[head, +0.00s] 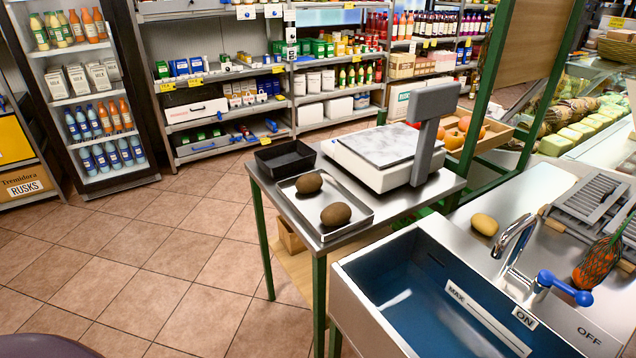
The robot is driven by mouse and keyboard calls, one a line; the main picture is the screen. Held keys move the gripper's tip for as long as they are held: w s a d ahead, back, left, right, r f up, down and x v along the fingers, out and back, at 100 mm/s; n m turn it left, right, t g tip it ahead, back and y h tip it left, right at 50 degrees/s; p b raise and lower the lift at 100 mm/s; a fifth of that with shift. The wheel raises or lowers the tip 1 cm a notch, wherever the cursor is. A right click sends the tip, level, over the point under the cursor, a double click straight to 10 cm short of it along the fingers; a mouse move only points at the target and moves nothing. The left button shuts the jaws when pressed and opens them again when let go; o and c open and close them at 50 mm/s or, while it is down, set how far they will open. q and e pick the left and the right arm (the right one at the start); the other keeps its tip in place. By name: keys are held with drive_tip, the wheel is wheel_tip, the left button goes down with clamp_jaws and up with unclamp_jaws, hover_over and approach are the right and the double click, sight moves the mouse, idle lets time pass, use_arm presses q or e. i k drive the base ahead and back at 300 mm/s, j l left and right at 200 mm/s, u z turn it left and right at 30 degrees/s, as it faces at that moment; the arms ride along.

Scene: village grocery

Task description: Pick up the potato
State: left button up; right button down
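In the head view a clean yellow-tan potato (484,224) lies on the steel counter between the sink basin and the faucet's far side. Two darker brown, potato-like items lie in a shallow metal tray (290,201) on the green-legged table: one at the back left (309,183) and one at the front right (336,214). They are apart from each other. Neither of my grippers is in view, and nothing is seen touching any of these items.
A blue-lined sink basin (410,285) with a faucet (515,250) and blue-handled lever stands at the front right. A scale (385,150) and black bin (285,158) share the table. A slicer-like grey rack (590,200) and orange net bag (598,262) lie right. Floor at left is clear.

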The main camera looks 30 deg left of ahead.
sight(309, 183)
drive_tip(key=j+z, duration=0.15)
drive_tip(key=z, duration=0.4)
drive_tip(key=j+z, duration=0.25)
drive_tip(key=j, duration=0.2)
drive_tip(key=j+z, duration=0.3)
drive_tip(key=k+j+z, duration=0.1)
drive_tip(key=j, duration=0.4)
drive_tip(key=k+j+z, duration=0.1)
drive_tip(key=j, duration=0.35)
